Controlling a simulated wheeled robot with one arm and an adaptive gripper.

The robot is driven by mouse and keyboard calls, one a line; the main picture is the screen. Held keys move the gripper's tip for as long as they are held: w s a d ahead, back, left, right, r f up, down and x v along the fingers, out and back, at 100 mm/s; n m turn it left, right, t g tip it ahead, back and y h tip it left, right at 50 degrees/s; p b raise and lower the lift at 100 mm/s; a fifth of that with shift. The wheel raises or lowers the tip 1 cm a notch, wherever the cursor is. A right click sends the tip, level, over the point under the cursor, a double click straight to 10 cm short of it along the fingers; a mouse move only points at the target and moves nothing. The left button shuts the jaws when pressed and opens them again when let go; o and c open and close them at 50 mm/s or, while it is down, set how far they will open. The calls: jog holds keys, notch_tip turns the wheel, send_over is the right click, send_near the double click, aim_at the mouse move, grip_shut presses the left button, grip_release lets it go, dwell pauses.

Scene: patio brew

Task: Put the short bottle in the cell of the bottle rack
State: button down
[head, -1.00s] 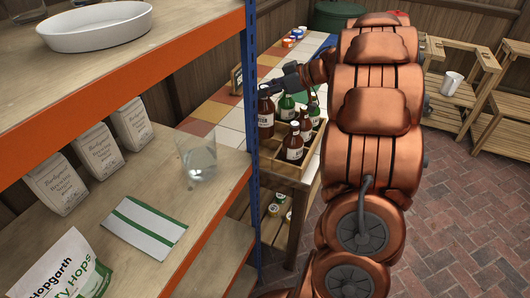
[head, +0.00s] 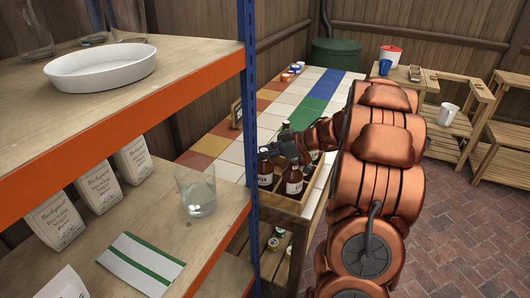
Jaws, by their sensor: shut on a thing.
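The short bottle (head: 265,170) is brown with a pale label. My gripper (head: 268,150) is shut on it near its neck. The bottle looks upright at the left end of the wooden bottle rack (head: 288,204), low against it. Whether its base is inside a cell or still above it cannot be seen. Another brown bottle (head: 291,182) with a white label stands in the rack just to the right. My gripper and arm hide much of the rack's back part and the other bottles there.
The rack stands on a tiled table (head: 228,142). A blue shelf post (head: 251,120) rises close to the left of the held bottle. The near shelf holds a glass (head: 197,192), paper bags and a white dish (head: 101,67). The table's middle is clear.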

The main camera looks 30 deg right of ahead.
jog(key=c, duration=0.9)
grip_release()
jog(key=shift+o, duration=0.2)
jog(key=shift+r, duration=0.1)
jog(key=shift+b+v, duration=0.45)
jog(key=shift+v, duration=5.55)
